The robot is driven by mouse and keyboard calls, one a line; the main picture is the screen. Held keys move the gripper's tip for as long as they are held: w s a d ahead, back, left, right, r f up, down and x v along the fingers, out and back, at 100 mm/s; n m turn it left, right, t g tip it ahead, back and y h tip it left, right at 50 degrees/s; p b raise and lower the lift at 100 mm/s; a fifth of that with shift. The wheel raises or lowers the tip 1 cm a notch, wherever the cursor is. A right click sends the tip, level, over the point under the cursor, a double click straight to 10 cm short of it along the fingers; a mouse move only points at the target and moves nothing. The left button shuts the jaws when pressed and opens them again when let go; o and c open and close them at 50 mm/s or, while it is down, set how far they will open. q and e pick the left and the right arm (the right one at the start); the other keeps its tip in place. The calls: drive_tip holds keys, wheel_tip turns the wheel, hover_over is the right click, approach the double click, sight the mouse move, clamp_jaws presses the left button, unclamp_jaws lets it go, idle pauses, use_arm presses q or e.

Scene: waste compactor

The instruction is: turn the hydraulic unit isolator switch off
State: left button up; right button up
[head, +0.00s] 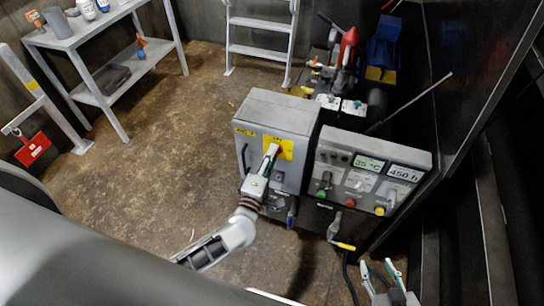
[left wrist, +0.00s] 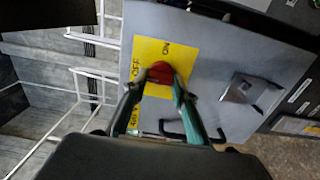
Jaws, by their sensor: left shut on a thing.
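The isolator switch is a red knob (left wrist: 160,73) on a yellow plate (left wrist: 183,52) with small lettering; the plate also shows in the head view (head: 286,145). It sits on the front of a grey cabinet (head: 270,110). My left gripper (left wrist: 157,88) is shut on the red knob, a finger on either side of it. In the head view my left gripper (head: 271,152) reaches the plate and mostly hides the knob. I cannot tell clearly which way the knob points. My right gripper (head: 383,268) is at the lower right, open and empty, away from the cabinet.
A control panel (head: 372,165) with two displays and coloured buttons stands right of the cabinet. Hydraulic parts with hoses (head: 340,70) are behind. A shelf table (head: 85,40) and a white ladder (head: 262,30) stand further back. The brown floor on the left is clear.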

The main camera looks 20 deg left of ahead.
idle(0.4)
use_arm(q)
drive_tip(key=o, duration=1.1)
drive_tip(key=s, duration=1.2)
drive_tip(key=shift+a, duration=0.2)
